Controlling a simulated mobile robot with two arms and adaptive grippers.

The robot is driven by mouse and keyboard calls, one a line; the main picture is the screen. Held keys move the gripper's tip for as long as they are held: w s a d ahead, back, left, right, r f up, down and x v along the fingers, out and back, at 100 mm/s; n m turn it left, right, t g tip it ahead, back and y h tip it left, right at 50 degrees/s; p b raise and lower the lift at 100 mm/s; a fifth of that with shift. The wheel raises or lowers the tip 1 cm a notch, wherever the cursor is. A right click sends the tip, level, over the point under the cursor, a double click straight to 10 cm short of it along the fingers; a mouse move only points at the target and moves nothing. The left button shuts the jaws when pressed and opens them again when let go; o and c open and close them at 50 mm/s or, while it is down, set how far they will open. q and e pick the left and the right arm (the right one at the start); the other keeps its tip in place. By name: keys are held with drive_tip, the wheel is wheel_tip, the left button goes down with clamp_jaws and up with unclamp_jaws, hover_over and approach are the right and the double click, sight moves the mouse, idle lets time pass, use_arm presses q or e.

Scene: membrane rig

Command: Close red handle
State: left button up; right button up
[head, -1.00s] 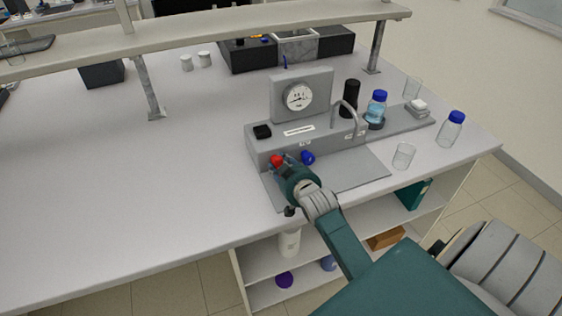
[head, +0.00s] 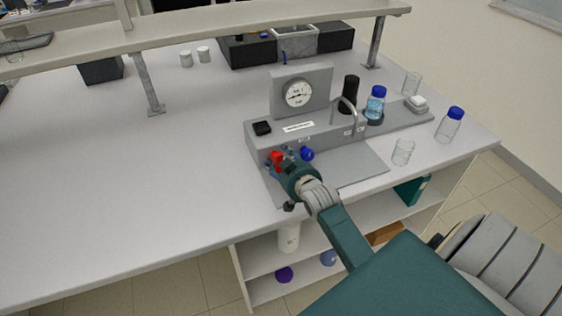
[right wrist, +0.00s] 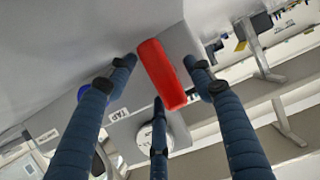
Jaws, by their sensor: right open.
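The red handle (head: 277,159) is on the front of the grey rig (head: 258,148), left of a blue knob (head: 307,154). In the right wrist view the red handle (right wrist: 163,76) is a long bar between the spread dark fingers of my right gripper. My right gripper (head: 280,164) is open at the handle, with its fingers around it; it also shows in the right wrist view (right wrist: 160,78). I cannot tell whether any finger touches the handle. The gripper and arm hide part of the rig's front. My left gripper is not in view.
The rig carries a dial gauge (head: 298,94), a black cylinder (head: 350,95) and a curved spout. A blue-capped bottle (head: 448,126) and an empty beaker (head: 402,151) stand to the right. A shelf (head: 230,33) crosses above the bench. The left of the bench is clear.

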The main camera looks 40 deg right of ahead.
drive_tip(key=shift+s, duration=0.2)
drive_tip(key=v, duration=1.1)
drive_tip(key=shift+s+r, duration=0.2)
drive_tip(key=shift+s, duration=0.1)
drive_tip(key=shift+a, duration=0.1)
